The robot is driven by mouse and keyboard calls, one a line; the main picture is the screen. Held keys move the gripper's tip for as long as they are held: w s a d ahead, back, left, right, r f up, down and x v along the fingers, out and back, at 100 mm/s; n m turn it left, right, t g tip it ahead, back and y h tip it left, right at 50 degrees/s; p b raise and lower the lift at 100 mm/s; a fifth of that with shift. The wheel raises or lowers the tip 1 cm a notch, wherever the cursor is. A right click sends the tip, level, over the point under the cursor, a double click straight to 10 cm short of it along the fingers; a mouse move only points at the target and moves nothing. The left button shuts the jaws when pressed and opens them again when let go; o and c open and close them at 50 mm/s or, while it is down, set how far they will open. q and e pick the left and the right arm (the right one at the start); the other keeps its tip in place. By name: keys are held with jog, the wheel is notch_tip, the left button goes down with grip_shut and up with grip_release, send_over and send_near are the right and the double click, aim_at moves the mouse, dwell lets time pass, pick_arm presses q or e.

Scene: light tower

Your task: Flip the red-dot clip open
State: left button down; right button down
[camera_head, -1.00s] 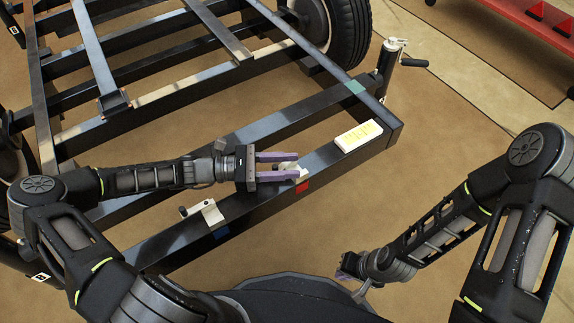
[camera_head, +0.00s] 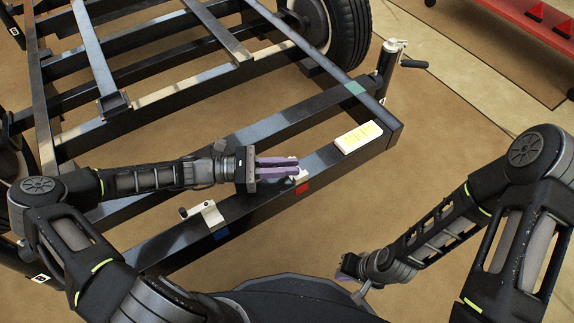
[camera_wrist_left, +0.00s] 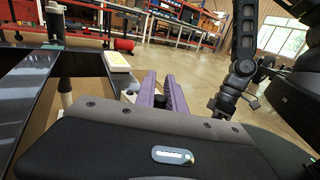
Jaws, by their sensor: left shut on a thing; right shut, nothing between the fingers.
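The red-dot clip (camera_head: 301,177) is a small white part on the black front beam, above a red square marker (camera_head: 302,188). My left gripper (camera_head: 297,166) lies over it, its purple fingers shut on part of the clip and hiding most of it. In the left wrist view, the two fingers (camera_wrist_left: 160,84) are close together, with a dark knob between them and a white piece beside them. My right gripper (camera_head: 347,272) is low at the lower middle, away from the beam, shut and empty; its tips are small and partly hidden.
A second white clip (camera_head: 208,213) sits on the same beam above a blue marker (camera_head: 221,234). A white block with yellow markings (camera_head: 358,137) lies on the beam's right end. A crank post (camera_head: 390,65) stands at the frame's corner. Open floor lies right of it.

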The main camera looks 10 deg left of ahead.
pick_arm(q)
jog(key=shift+a+m+g, duration=0.1)
jog(key=shift+m+g, duration=0.3)
jog(key=shift+g, duration=0.2)
jog(key=shift+a+m+g+h, duration=0.15)
jog(key=shift+m+g+h, duration=0.2)
jog(key=shift+g, duration=0.35)
jog(key=shift+w+a+f+m+g, duration=0.15)
jog(key=shift+a+m+g, duration=0.1)
jog(key=shift+m+g, duration=0.55)
jog(key=shift+a+g, duration=0.1)
jog(key=shift+g, duration=0.3)
jog(key=c, duration=1.4)
grip_release()
